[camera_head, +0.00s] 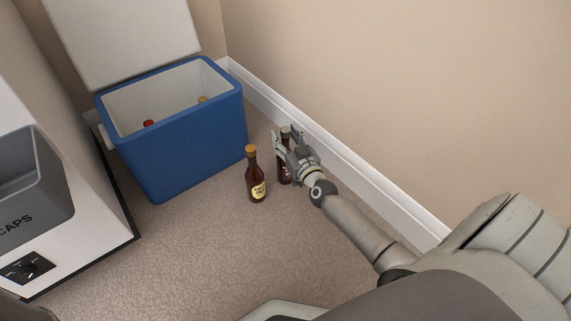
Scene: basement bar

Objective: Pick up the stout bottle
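Two bottles stand upright on the carpet to the right of the blue cooler. The nearer one is a brown bottle (257,187) with an orange cap and a yellow label. The other is a darker bottle (284,173), farther right and closer to the wall, partly hidden by my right gripper. Its label is too small and covered to read, so I cannot tell for sure which is the stout. My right gripper (285,138) is open, its fingers spread around the darker bottle's upper part; contact is not clear. My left gripper is not in view.
The blue cooler (200,135) stands open with its pale lid (125,35) raised; a red cap and a gold cap show inside. A wall with a white baseboard (370,182) runs close along the right. A white unit with a grey "CAPS" bin (38,195) is at left. Carpet in front is clear.

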